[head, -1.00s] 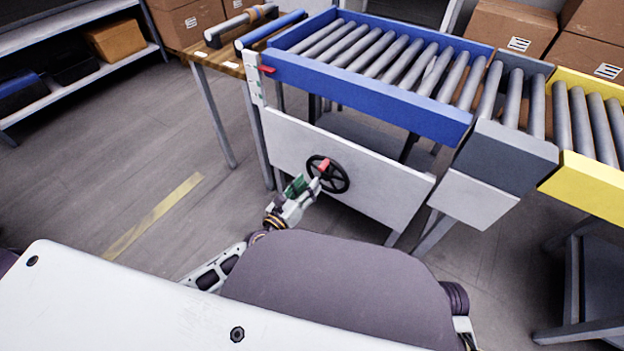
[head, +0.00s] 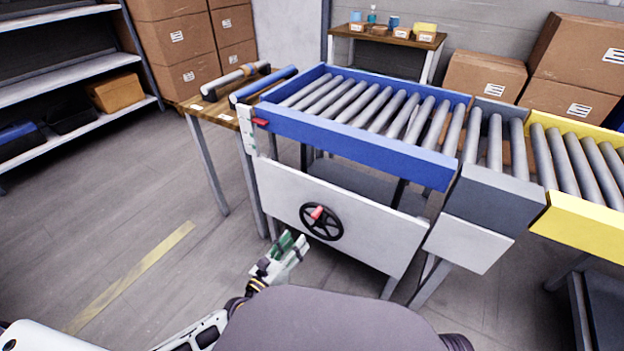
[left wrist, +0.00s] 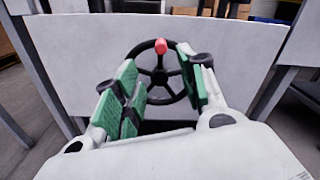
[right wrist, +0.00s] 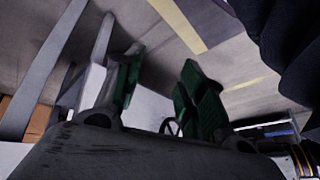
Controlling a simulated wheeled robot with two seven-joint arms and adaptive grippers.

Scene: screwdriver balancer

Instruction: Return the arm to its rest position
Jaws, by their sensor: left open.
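My left gripper (head: 292,244) is open and empty in the head view, just left of and below the black handwheel (head: 335,234) with the red knob (head: 317,213). In the left wrist view its green-padded fingers (left wrist: 163,80) stand apart. The handwheel shows beyond and between them, with its red knob (left wrist: 160,46) at the top, clear of the fingers. My right gripper is out of the head view. In the right wrist view its green-padded fingers (right wrist: 160,78) are spread with nothing between them. A small part of the wheel (right wrist: 170,127) shows behind them.
The wheel sits on a white panel (head: 375,235) under the blue roller conveyor (head: 350,140). A grey section (head: 495,195) and a yellow conveyor (head: 585,235) continue right. A wooden table (head: 215,112) and shelves (head: 60,93) stand left. The floor at left is open.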

